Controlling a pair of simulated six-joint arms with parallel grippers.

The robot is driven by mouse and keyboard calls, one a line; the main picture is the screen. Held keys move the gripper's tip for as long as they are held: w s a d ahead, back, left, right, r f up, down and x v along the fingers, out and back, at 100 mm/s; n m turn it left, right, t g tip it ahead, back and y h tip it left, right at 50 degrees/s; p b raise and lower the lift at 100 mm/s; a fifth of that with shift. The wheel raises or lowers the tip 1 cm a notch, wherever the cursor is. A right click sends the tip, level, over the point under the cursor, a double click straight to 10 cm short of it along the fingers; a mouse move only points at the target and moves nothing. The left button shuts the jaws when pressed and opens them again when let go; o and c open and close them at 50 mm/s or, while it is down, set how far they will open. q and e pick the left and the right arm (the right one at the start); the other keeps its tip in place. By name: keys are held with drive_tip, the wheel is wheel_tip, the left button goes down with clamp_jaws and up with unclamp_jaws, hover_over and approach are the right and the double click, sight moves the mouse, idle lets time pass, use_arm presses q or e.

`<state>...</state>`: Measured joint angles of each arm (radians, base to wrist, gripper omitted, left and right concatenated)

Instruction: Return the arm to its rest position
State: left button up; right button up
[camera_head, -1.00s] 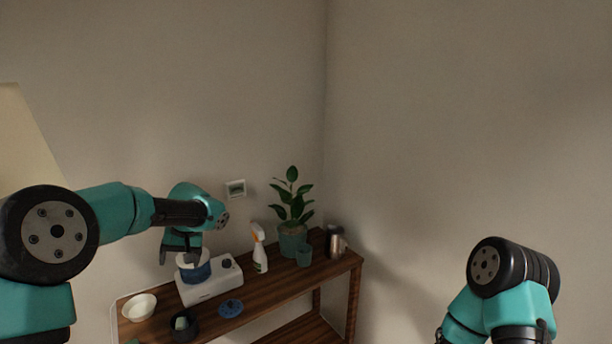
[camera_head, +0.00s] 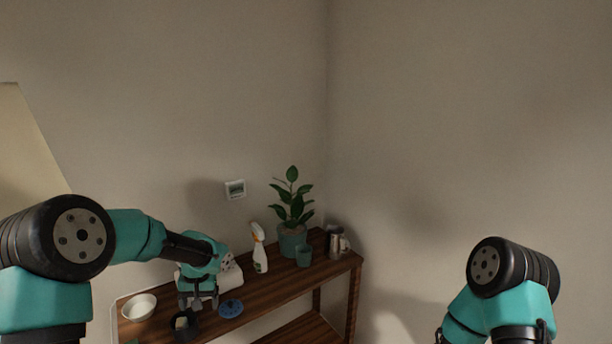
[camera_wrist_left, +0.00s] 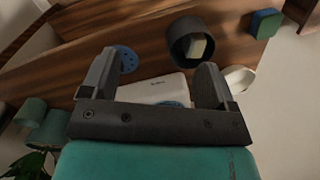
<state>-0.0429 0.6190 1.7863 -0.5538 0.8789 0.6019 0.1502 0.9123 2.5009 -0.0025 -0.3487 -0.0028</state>
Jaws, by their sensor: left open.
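My left gripper (camera_head: 198,303) is open and empty above the front of the wooden shelf (camera_head: 285,281), its fingers pointing down. In the left wrist view its two fingers (camera_wrist_left: 157,72) are spread, with nothing between them. It hangs in front of a white device (camera_head: 231,275), hiding much of it. The device also shows between the fingers in the left wrist view (camera_wrist_left: 150,89), with a bit of blue on it. A dark pot (camera_head: 184,334) with a pale block inside is just below the gripper. My right arm is at the lower right; its gripper is out of frame.
A blue disc (camera_head: 231,308) and a white bowl (camera_head: 138,307) flank the gripper on the shelf. A spray bottle (camera_head: 259,250), a potted plant (camera_head: 292,210), a teal cup (camera_head: 304,256) and a metal mug (camera_head: 336,243) stand further right. A blue-green sponge (camera_wrist_left: 265,24) shows in the left wrist view.

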use_arm(q)
drive_tip(key=s+d+f+h, duration=0.2)
drive_tip(key=s+d+f, duration=0.1)
drive_tip(key=s+f, duration=0.5)
drive_tip(key=s+d+f+h, duration=0.2)
drive_tip(key=s+d+f, duration=0.25)
drive_tip(key=f, duration=0.65)
drive_tip(key=s+f, duration=0.3)
drive_tip(key=s, duration=0.4)
drive_tip(key=s+f+t, duration=0.1)
drive_tip(key=s+f, duration=0.2)
drive_tip(key=s, duration=0.4)
drive_tip(key=shift+s+f+h, duration=0.2)
drive_tip(key=shift+s+h, duration=0.1)
drive_tip(key=shift+s, duration=0.1)
